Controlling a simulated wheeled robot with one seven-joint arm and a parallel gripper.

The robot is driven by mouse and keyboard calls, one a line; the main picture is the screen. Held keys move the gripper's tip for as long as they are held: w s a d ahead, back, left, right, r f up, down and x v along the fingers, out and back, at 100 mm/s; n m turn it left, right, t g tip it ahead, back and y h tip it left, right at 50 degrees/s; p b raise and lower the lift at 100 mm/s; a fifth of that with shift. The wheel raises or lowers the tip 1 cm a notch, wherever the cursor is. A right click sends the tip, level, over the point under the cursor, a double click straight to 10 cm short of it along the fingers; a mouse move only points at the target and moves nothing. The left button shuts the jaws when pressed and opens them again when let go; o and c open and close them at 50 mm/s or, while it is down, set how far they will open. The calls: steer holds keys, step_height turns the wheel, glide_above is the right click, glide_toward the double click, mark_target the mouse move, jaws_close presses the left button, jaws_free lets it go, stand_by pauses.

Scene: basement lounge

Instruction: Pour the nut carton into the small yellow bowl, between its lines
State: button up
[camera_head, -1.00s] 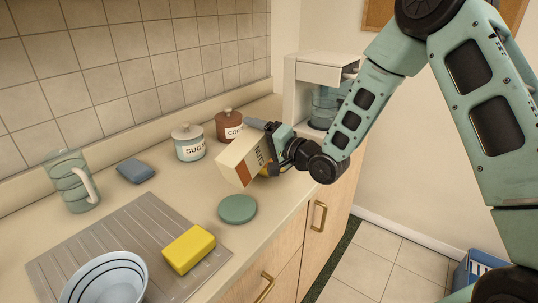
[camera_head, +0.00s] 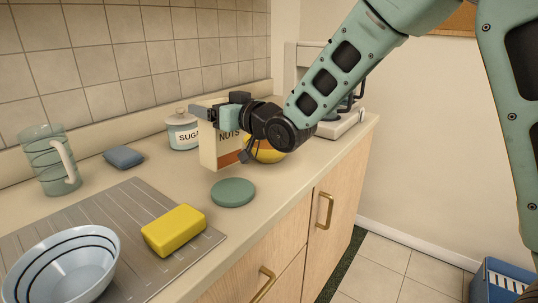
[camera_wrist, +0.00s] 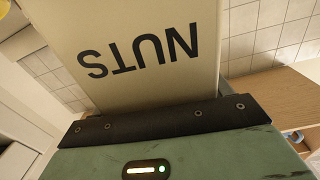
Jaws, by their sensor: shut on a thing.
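The nut carton (camera_head: 218,148), cream with an orange-brown band at its lower end and "NUTS" lettering, is held nearly upright over the counter. My gripper (camera_head: 226,124) is shut on it; a gap under the carton is hard to judge. In the wrist view, the carton (camera_wrist: 135,50) fills the middle with its lettering upside down. A small yellow bowl (camera_head: 268,154) stands just right of the carton, partly hidden behind my gripper and wrist. Its inside and lines cannot be seen. A sliver of yellow shows at the wrist view's top left corner.
A green disc (camera_head: 233,192) lies in front of the carton. A sugar jar (camera_head: 183,132) stands behind left, a coffee machine (camera_head: 340,122) behind right. A yellow sponge (camera_head: 174,230), a lined blue bowl (camera_head: 65,264), a blue cloth (camera_head: 124,157) and a glass jug (camera_head: 48,160) are left.

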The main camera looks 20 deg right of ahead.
steer(key=shift+n, duration=0.5)
steer(key=r+p, duration=0.3)
steer(key=r, duration=0.1)
steer(key=shift+a+r, duration=0.2)
steer(key=shift+s+d, duration=0.1)
steer(key=shift+s, duration=0.05)
